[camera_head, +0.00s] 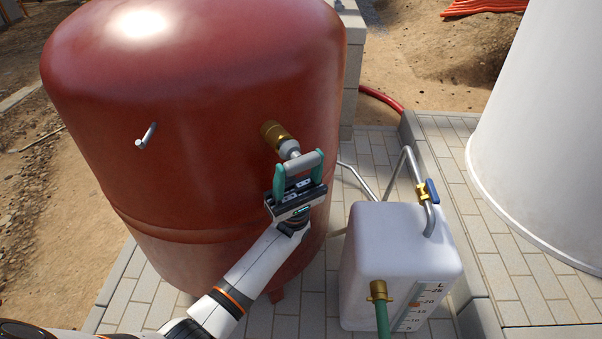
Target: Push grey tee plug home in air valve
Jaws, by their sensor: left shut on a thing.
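The grey tee plug (288,149) has a round stem and a grey crossbar, and it stands at the mouth of the brass air valve (271,132) on the red tank's side. The stem lines up with the valve; how deep it sits inside I cannot tell. My left gripper (299,170) has green fingers at either end of the crossbar and is shut on it, just below and to the right of the valve. My right gripper is not in view.
The big red tank (200,70) fills the left and centre. A white canister (398,250) with a blue-handled valve (429,191) and green hose (382,322) stands at right. A white cylinder (545,130) stands far right.

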